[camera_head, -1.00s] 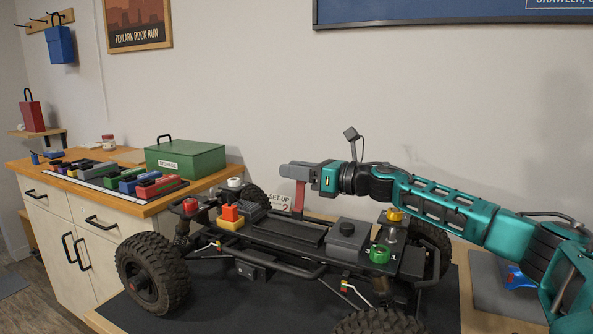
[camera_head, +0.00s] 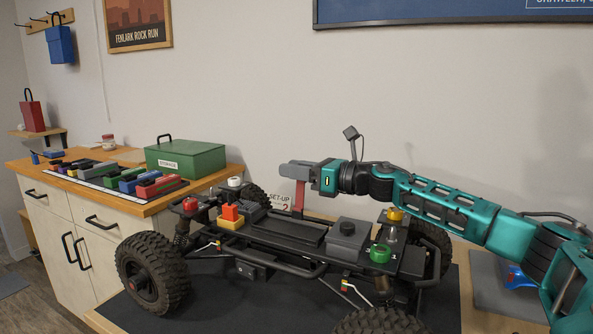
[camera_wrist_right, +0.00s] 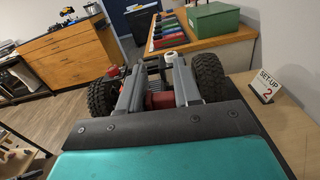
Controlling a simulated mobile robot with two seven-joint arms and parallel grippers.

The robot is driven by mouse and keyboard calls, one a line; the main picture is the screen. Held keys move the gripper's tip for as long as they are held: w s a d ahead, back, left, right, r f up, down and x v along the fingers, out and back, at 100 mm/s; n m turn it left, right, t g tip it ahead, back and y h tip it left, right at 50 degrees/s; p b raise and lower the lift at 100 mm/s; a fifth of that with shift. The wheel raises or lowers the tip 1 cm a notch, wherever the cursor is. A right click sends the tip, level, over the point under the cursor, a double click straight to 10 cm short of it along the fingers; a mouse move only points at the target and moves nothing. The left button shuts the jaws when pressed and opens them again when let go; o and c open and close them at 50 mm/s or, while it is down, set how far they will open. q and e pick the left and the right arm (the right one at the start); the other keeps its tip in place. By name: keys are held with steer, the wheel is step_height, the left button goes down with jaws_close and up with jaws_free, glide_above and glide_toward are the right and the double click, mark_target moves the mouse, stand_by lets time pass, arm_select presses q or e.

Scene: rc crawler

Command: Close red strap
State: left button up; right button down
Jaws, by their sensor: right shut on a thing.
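The red strap (camera_head: 299,196) stands up from the far edge of the black tray on the crawler (camera_head: 275,232). Its upper end is at the grey fingers of my right gripper (camera_head: 292,169), which is shut on it above the chassis. In the right wrist view a red piece (camera_wrist_right: 160,100) shows between the two fingers (camera_wrist_right: 158,84). The fingers hide the strap's top end. The tray (camera_head: 265,228) is open on top, with no strap lying across it. My left gripper is not in view.
A grey box (camera_head: 347,236), green cap (camera_head: 380,253), yellow cap (camera_head: 395,214) and orange block (camera_head: 230,212) stand up from the chassis. A SET-UP card (camera_head: 279,202) stands behind it. A green box (camera_head: 186,159) is on the side counter. The space above the tray is clear.

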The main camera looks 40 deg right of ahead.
steer(key=shift+a, duration=0.1)
steer(key=shift+s+a+r+n+b, duration=0.1)
steer(key=shift+s+a+n+b, duration=0.45)
steer(key=shift+n, duration=0.55)
steer(key=shift+s+a+f+n+b, duration=0.15)
steer(key=shift+a+n+b, duration=0.35)
steer(key=shift+a+n, duration=0.5)
steer(key=shift+s+a+r+n+b, duration=0.15)
steer(key=shift+s+a+n+b, duration=0.35)
steer(key=shift+n, duration=0.7)
steer(key=c, duration=1)
jaws_free()
steer(key=shift+o, duration=0.2)
